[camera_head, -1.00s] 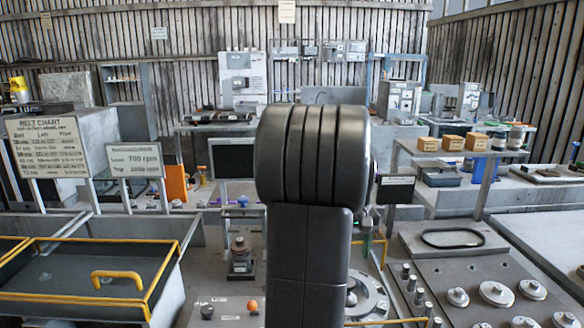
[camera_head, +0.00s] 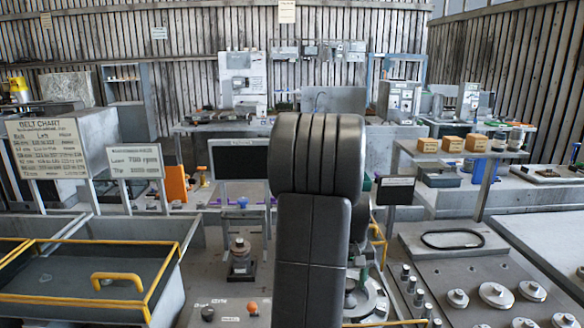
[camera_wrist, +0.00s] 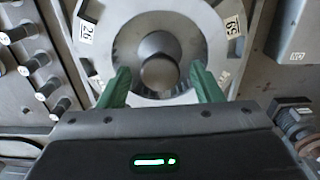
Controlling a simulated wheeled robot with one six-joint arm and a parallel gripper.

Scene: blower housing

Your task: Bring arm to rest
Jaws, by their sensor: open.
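My gripper (camera_wrist: 159,90) shows in the wrist view with two green fingers spread apart and nothing between them. Beyond the fingers is a round grey dial-like disc (camera_wrist: 190,45) with a dark central knob (camera_wrist: 158,62) and number labels on its outer plate. The gap between fingertips and knob cannot be judged exactly. In the head view my arm stands upright in the middle and hides part of the bench. The disc (camera_head: 378,304) shows partly to the right of my arm, low in the picture.
A yellow-railed bin (camera_head: 150,285) stands at left below the belt chart (camera_head: 48,150). A plate with pegs and pulleys (camera_head: 460,275) and a black belt ring (camera_head: 452,239) lie at right. A small stacked part (camera_head: 240,255) and an orange button (camera_head: 252,307) sit left of my arm.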

